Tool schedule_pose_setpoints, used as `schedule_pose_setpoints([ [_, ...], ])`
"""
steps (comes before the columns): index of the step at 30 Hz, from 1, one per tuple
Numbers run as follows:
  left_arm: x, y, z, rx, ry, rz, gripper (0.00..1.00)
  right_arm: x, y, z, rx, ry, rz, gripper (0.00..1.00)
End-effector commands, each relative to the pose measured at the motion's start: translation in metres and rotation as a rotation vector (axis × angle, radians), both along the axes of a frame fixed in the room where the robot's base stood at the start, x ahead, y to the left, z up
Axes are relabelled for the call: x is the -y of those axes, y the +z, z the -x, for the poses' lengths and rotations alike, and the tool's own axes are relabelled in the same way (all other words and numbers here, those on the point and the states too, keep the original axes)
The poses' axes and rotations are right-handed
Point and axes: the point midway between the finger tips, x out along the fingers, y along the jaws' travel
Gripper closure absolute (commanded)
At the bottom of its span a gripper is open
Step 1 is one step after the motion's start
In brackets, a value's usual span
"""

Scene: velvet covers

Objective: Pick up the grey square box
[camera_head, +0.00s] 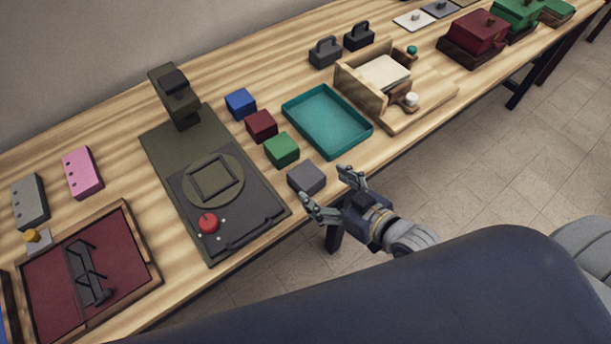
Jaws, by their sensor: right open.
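The grey square box (306,178) sits on the wooden table near its front edge, at the front end of a row of small boxes. My right gripper (325,188) is open at the table's front edge, just right of and in front of the grey box. Its two fingers point toward the box, one fingertip near the box's front and the other near its right side. I cannot tell whether either finger touches it. The gripper appears empty. My left gripper is not in view.
A green box (281,149), a dark red box (261,125) and a blue box (240,102) stand behind the grey one. A teal tray (327,119) lies to the right. A dark machine (275,213) with a red knob stands left. A wooden holder (366,93) is farther right.

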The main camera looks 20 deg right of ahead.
Motion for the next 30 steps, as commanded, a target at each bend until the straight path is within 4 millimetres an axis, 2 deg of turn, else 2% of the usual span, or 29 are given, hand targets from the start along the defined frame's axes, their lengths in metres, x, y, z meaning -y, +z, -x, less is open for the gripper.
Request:
schedule_pose_setpoints([
  [3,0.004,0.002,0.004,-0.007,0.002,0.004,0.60,-0.005,-0.005,-0.013,0.000,-0.002,-0.002,0.20],
  [11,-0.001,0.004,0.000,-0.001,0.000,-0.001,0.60,-0.011,-0.011,-0.025,-0.001,-0.001,-0.002,0.20],
  [21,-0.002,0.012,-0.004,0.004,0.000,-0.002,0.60,-0.023,-0.029,-0.060,0.000,-0.001,0.000,0.20],
  [30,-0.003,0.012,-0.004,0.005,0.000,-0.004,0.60,-0.025,-0.032,-0.064,-0.001,0.000,0.000,0.20],
])
